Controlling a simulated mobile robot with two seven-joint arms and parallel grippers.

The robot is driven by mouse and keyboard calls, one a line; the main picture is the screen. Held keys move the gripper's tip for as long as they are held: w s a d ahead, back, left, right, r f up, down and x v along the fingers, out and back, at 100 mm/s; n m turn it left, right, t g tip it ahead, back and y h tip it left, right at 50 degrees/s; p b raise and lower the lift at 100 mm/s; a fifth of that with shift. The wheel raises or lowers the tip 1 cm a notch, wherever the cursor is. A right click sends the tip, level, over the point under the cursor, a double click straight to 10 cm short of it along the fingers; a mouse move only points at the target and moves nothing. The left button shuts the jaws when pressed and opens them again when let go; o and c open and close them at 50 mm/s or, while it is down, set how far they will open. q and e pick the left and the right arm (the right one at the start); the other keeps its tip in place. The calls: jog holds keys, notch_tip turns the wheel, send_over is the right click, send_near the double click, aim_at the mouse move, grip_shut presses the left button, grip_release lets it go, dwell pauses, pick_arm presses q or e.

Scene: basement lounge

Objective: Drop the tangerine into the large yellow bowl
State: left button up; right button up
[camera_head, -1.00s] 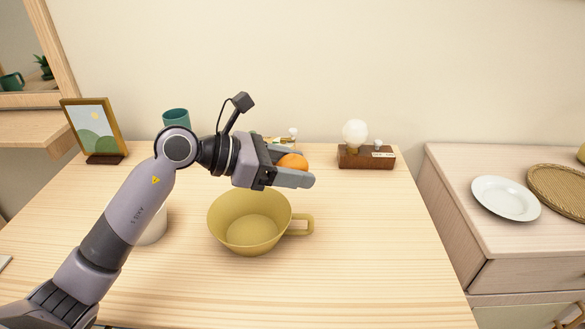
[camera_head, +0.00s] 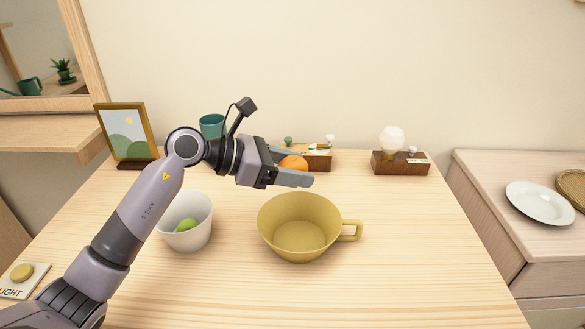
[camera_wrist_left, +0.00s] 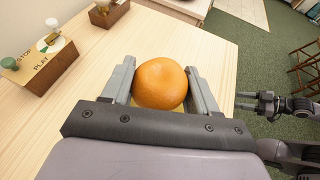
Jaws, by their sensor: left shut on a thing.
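The tangerine (camera_head: 293,163) is orange and sits between the fingers of my left gripper (camera_head: 296,172), which is shut on it. The tangerine also shows large between the two fingers in the left wrist view (camera_wrist_left: 160,84). The large yellow bowl (camera_head: 300,241) stands on the table with its handle to the right. It looks empty. My left gripper is above the table, near the bowl's far rim in the head view. My right gripper (camera_wrist_left: 268,103) shows at the right of the wrist view, with its fingers apart and nothing between them.
A white bowl (camera_head: 186,238) with a green fruit stands left of the yellow bowl. A teal cup (camera_head: 211,125), a picture frame (camera_head: 127,132), a wooden play/stop box (camera_wrist_left: 40,75) and a bulb on a wooden base (camera_head: 400,167) stand toward the back. The front right of the table is clear.

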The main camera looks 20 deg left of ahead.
pick_arm(q)
jog(key=shift+a, duration=0.15)
notch_tip(320, 180, down, 6)
jog(key=b, duration=0.4)
jog(key=o, duration=1.2)
jog(key=shift+c, duration=0.2)
jog(key=b+v, duration=0.1)
jog(key=v, duration=0.6)
jog(key=shift+a, duration=0.1)
